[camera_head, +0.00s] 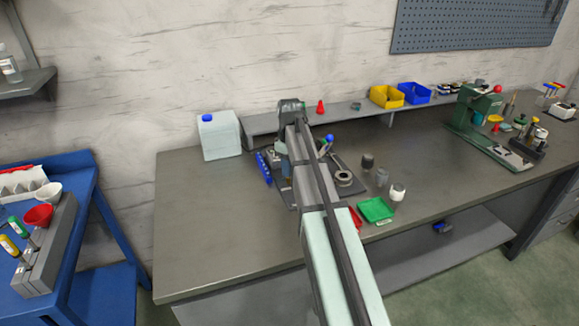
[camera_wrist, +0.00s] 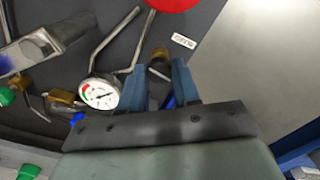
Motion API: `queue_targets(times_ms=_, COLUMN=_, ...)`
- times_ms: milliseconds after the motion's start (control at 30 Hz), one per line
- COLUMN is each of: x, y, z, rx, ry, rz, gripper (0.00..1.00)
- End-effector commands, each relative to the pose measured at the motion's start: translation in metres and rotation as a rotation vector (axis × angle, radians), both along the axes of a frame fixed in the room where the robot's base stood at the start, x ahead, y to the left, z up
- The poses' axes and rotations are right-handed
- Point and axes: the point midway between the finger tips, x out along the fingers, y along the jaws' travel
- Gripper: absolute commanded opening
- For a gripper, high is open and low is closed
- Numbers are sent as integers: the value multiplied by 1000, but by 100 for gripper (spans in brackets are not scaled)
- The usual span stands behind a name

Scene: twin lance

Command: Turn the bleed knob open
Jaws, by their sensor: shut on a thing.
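In the wrist view, the two blue fingers of my gripper (camera_wrist: 159,68) reach down at the dark rig plate (camera_wrist: 200,12). They are shut on a small part with a brass-coloured fitting (camera_wrist: 160,56) between the tips, which I take for the bleed knob. The fingers hide most of it, so its turn angle cannot be told. A bit of blue shows lower between the fingers. A round white pressure gauge (camera_wrist: 100,93) with red and green marks lies just left of the fingers. In the head view, my arm covers much of the rig and hides my fingertips.
Bent metal tubes (camera_wrist: 112,38), a red round part (camera_wrist: 172,4) and a small label (camera_wrist: 184,41) are close to my fingers. In the head view, a green tray (camera_head: 375,209) and several small cups stand right of the rig. The bench's left front is clear.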

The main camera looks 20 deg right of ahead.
Motion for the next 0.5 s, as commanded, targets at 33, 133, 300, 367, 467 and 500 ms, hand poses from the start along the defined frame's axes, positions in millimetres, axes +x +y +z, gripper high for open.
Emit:
queue_targets(times_ms=33, x=1, y=0, z=0, rx=0, ry=-2, rz=30, gripper=1)
queue_targets(times_ms=133, x=1, y=0, z=0, rx=0, ry=-2, rz=84, gripper=1)
queue_targets(times_ms=300, x=1, y=0, z=0, rx=0, ry=-3, rz=150, gripper=1)
queue_targets(times_ms=367, x=1, y=0, z=0, rx=0, ry=-3, rz=164, gripper=1)
queue_targets(times_ms=467, x=1, y=0, z=0, rx=0, ry=-4, rz=182, gripper=1)
queue_targets(times_ms=500, x=1, y=0, z=0, rx=0, ry=-4, rz=186, gripper=1)
